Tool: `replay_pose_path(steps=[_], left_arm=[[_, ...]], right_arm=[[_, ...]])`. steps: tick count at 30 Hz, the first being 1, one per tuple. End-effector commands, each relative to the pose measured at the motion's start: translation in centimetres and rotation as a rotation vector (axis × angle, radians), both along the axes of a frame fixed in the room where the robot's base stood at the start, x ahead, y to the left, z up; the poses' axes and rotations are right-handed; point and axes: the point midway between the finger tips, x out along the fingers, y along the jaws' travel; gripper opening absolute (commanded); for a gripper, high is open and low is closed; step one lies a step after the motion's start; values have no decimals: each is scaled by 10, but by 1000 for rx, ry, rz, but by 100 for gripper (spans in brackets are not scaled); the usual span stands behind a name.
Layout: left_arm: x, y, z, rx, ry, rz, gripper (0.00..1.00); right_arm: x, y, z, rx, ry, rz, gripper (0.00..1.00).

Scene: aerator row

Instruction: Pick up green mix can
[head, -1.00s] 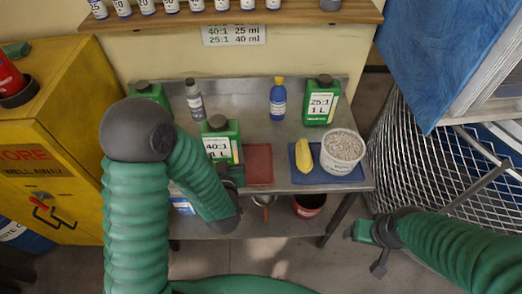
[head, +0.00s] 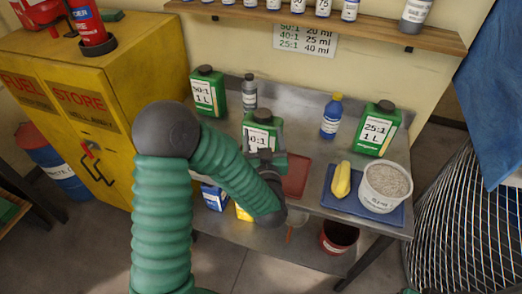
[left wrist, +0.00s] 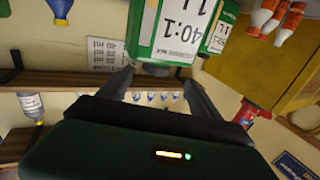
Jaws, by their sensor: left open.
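Three green mix cans with dark caps stand on the metal bench: one marked 50:1 (head: 205,90) at the left, one marked 40:1 (head: 261,120) in the middle, one marked 25:1 (head: 377,128) at the right. My left gripper (head: 266,156) is open, low at the front of the 40:1 can, and covers part of its label. In the left wrist view the 40:1 can (left wrist: 172,30) is at the top, just by the open fingertips (left wrist: 157,78). I cannot tell whether they touch it. My right gripper is out of view.
A blue bottle (head: 331,117) and a grey bottle (head: 249,92) stand between the cans. A red mat (head: 295,178) lies right of my gripper. A blue tray (head: 340,207) holds a yellow object (head: 341,180) and a white tub (head: 383,190). A wooden shelf (head: 400,35) hangs above.

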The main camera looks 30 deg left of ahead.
Motion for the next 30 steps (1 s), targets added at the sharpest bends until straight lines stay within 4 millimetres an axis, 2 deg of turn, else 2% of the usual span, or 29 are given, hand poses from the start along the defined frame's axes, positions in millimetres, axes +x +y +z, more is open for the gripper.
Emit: replay_pose_path(steps=[3, 8, 12, 16, 22, 30], left_arm=[[16, 15, 2, -4, 1, 2, 75], [30, 30, 3, -9, 0, 4, 75], [53, 46, 5, -12, -1, 5, 75], [64, 50, 4, -6, 0, 2, 75], [65, 45, 6, -1, 0, -1, 75], [65, 49, 4, -5, 0, 0, 40]], right_arm=[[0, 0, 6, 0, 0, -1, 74], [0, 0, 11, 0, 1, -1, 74], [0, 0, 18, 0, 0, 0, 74], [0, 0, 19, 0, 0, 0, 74], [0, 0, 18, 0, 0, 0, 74], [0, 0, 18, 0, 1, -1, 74]])
